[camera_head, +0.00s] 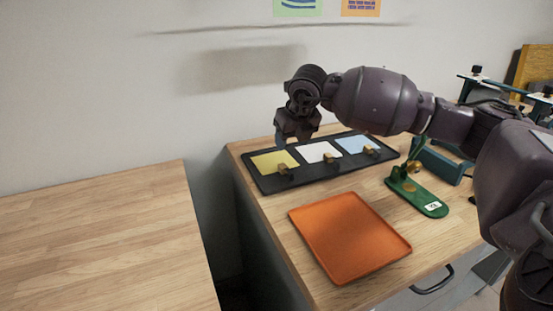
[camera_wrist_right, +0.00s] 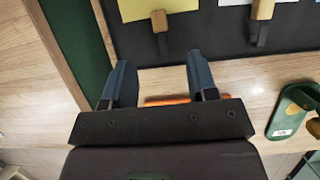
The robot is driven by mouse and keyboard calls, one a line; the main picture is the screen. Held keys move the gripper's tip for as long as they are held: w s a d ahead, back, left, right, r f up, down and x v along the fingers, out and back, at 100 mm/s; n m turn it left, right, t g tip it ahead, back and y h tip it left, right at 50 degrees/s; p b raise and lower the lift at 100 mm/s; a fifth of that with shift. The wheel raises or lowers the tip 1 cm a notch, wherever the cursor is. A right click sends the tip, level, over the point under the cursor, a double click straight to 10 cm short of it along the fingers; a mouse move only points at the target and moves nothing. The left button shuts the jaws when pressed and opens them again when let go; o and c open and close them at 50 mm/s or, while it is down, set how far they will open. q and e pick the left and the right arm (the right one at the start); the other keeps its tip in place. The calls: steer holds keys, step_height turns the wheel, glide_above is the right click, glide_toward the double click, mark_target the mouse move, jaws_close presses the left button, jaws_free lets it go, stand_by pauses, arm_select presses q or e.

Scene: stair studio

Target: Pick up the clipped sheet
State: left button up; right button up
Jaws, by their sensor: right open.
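Three sheets lie side by side on a long black board (camera_head: 262,185) near the wall: yellow (camera_head: 274,162), white (camera_head: 317,152) and light blue (camera_head: 358,143). Each has a small wooden clip at its front edge: at the yellow sheet (camera_head: 283,169), the white one (camera_head: 328,158) and the blue one (camera_head: 369,150). My right gripper (camera_head: 294,140) is open and empty, above the board near the yellow and white sheets. In the right wrist view its fingers (camera_wrist_right: 158,66) are spread, with the yellow sheet's clip (camera_wrist_right: 160,30) beyond the gap between them. My left gripper is out of view.
An orange tray (camera_head: 348,236) lies in front of the board. A green stand (camera_head: 418,196) with a white label is to its right, with a teal object (camera_head: 440,164) behind. A separate wooden tabletop (camera_head: 95,235) at left is bare; a gap separates the two.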

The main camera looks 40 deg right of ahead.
steer(key=b, duration=0.1)
glide_above(283, 165)
steer(key=s, duration=0.3)
steer(key=f, duration=0.5)
steer(key=shift+w+a, duration=0.15)
steer(key=shift+a, duration=0.15)
steer(key=shift+w+f, duration=0.2)
steer(key=shift+f, duration=0.1)
steer(key=b+x, duration=0.1)
steer(key=x, duration=0.3)
steer(key=shift+w+f+b, duration=0.1)
steer(key=shift+w+b, duration=0.1)
steer(key=shift+b, duration=0.2)
steer(key=shift+w+d+f, duration=0.1)
steer(key=shift+w+f, duration=0.05)
steer(key=shift+f, duration=0.1)
steer(key=shift+r, duration=0.1)
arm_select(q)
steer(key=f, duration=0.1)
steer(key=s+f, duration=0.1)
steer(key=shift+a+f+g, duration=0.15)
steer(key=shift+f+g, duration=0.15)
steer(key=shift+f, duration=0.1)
arm_select(e)
jaws_close()
